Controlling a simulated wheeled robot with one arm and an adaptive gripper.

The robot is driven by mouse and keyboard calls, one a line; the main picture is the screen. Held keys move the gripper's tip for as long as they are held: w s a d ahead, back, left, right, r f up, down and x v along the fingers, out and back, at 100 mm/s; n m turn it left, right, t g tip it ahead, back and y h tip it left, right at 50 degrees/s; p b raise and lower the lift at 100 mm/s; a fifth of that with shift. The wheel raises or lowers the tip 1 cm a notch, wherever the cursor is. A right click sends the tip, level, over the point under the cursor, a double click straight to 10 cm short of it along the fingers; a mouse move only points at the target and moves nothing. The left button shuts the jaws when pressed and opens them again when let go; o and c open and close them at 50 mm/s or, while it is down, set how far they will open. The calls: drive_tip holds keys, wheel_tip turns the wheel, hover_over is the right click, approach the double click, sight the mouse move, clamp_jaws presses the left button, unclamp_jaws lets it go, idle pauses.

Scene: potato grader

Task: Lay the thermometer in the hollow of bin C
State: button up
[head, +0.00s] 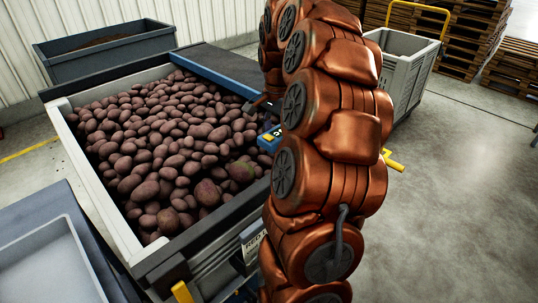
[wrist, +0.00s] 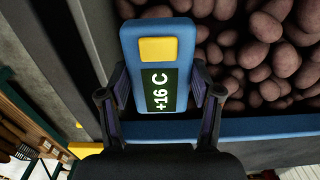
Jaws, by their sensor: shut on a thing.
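The thermometer (wrist: 158,45) is a flat blue block with a yellow button and a dark display reading +16 C. My gripper (wrist: 160,98) is shut on it, one finger on each side, in the wrist view. In the head view a blue part of the thermometer (head: 267,142) shows at the left edge of my arm, over the right side of a large bin of potatoes (head: 92,190). My arm hides most of the gripper there. I cannot read a letter C on any bin, and no hollow stands out clearly among the potatoes.
A blue-grey bin (head: 108,58) stands at the back left. A grey tray (head: 45,262) is at the lower left. A light grey bin (head: 402,65) with a yellow handle stands behind my arm, near stacked wooden pallets (head: 468,45). The floor at right is clear.

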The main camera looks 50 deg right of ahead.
sight(277, 133)
drive_tip(key=shift+f+p, duration=0.5)
drive_tip(key=shift+f, duration=3.75)
drive_tip(key=shift+s+f, duration=0.1)
drive_tip(key=shift+f, duration=0.1)
drive_tip(key=o, duration=1.4)
drive_tip(key=shift+c, duration=0.2)
drive_tip(key=shift+r, duration=0.1)
wheel_tip(277, 133, up, 11)
drive_tip(key=shift+r+b, duration=0.1)
drive_tip(key=shift+b, duration=0.5)
drive_tip(key=shift+r, duration=0.55)
